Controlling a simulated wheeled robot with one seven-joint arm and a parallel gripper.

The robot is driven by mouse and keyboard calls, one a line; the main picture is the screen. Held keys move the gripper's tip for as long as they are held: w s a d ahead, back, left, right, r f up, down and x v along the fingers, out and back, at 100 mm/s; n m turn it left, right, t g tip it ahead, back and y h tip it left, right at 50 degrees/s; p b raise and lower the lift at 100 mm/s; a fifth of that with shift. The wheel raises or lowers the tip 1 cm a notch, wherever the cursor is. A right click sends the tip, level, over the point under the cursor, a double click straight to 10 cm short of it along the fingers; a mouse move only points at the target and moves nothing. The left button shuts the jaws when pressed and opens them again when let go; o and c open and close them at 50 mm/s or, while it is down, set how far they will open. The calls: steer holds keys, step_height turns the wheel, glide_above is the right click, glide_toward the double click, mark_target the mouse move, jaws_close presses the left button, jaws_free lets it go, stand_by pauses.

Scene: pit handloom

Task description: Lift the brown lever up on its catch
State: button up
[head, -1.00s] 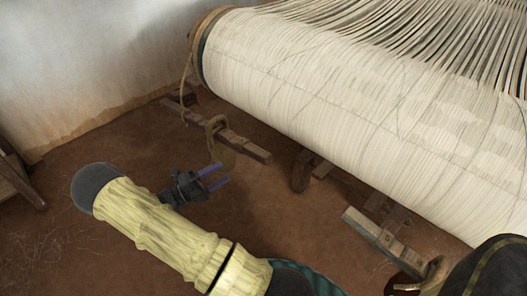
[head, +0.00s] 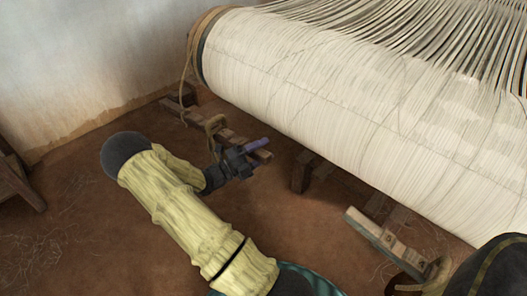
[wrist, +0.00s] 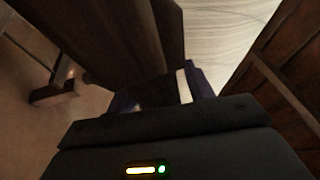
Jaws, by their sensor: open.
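The brown lever, a dark wooden bar (head: 236,138), lies low beside the left end of the cloth roll, its near end behind my gripper (head: 258,150). A brown loop (head: 213,127) stands up near its middle. In the wrist view a large dark wooden piece (wrist: 105,40), which looks like the lever, rises just ahead of my gripper (wrist: 160,92). My gripper is open, its purple fingertips close to the bar's near end. I cannot tell whether they touch it. The catch is not clearly seen.
The big white warp roll (head: 300,75) hangs above and to the right. A wooden post (head: 302,172) stands right of my gripper. Another wooden bar (head: 378,238) with a loop lies at lower right. The earth floor (head: 75,220) at left is mostly bare.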

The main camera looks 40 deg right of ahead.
steer(key=shift+d, duration=0.2)
steer(key=shift+c, duration=0.4)
jaws_close()
steer(key=shift+s+f+b, duration=0.2)
steer(key=shift+f+b, duration=0.65)
steer(key=shift+b, duration=0.05)
steer(key=shift+o, duration=0.4)
jaws_free()
steer(key=shift+r, duration=0.1)
